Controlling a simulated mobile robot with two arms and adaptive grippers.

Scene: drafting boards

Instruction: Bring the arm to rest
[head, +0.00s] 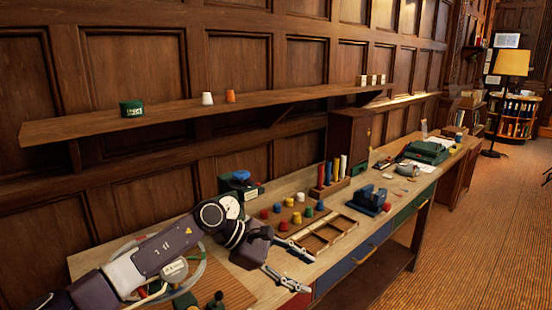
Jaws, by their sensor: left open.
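My left arm (165,248) comes in from the lower left and reaches over the near part of the long wooden workbench (88,262). My left gripper (298,268) is at its end, low over the bench top. Its two fingers are spread apart with nothing between them, so it is open and empty. It is just in front of a wooden divided tray (345,224). I cannot tell whether the fingers touch the bench. My right gripper is not in view.
Several coloured pegs (309,211) stand behind the gripper, with tall cylinders in a rack (327,190) beyond. A blue block-like device (368,198) and a green machine (427,151) stand farther right. A wall shelf (180,108) runs above. The floor (470,235) at right is clear.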

